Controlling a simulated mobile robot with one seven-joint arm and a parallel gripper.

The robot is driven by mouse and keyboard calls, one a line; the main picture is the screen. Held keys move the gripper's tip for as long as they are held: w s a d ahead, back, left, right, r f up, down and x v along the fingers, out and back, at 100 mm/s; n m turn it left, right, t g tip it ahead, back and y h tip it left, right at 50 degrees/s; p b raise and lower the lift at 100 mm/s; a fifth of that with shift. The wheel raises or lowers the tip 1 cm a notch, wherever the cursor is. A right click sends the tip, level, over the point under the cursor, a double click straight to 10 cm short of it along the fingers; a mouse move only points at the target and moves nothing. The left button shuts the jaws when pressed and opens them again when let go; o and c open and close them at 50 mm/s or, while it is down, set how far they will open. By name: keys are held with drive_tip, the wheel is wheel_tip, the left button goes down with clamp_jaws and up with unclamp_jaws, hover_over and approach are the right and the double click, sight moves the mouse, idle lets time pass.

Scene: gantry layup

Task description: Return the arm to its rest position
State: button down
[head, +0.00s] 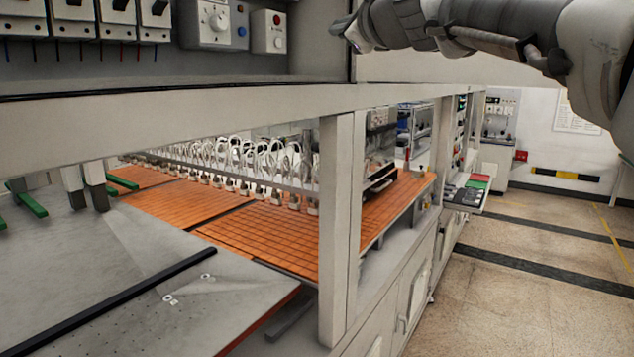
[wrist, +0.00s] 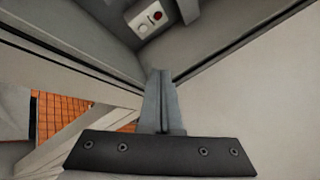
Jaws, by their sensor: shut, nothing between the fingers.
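My arm (head: 500,22) reaches in from the upper right of the head view, stretched to the left along the top of the grey machine frame. Its far end, with my gripper (head: 347,28), is in front of the upper beam's post, and the fingers are small and dark there. In the wrist view my gripper (wrist: 162,75) shows its two fingers together, with nothing between them.
A grey beam (head: 250,105) and a post (head: 340,230) stand close by. Below lie an orange gridded bed (head: 270,235), a row of white cup fixtures (head: 245,165) and a grey sheet (head: 110,290). Switch boxes (head: 215,22) are at upper left. The floor (head: 520,290) at right is clear.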

drive_tip(key=s+d+f+n+g+h+b, duration=0.1)
drive_tip(key=s+f+n, duration=0.6)
drive_tip(key=f, duration=0.8)
drive_tip(key=s+d+f+n+g+h+b, duration=0.1)
drive_tip(key=s+d+f+n+g+h, duration=0.2)
drive_tip(key=s+f, duration=1)
drive_tip(key=s+d+f+n+g+h+b, duration=0.1)
drive_tip(key=s+d+f+n+g, duration=0.5)
drive_tip(key=f, duration=1.2)
drive_tip(key=s+n+g+h, duration=0.1)
drive_tip(key=s+n+g, duration=0.1)
drive_tip(key=s+n, duration=0.2)
drive_tip(key=shift+s+n, duration=0.3)
drive_tip(key=shift+n, duration=0.8)
drive_tip(key=shift+d, duration=0.1)
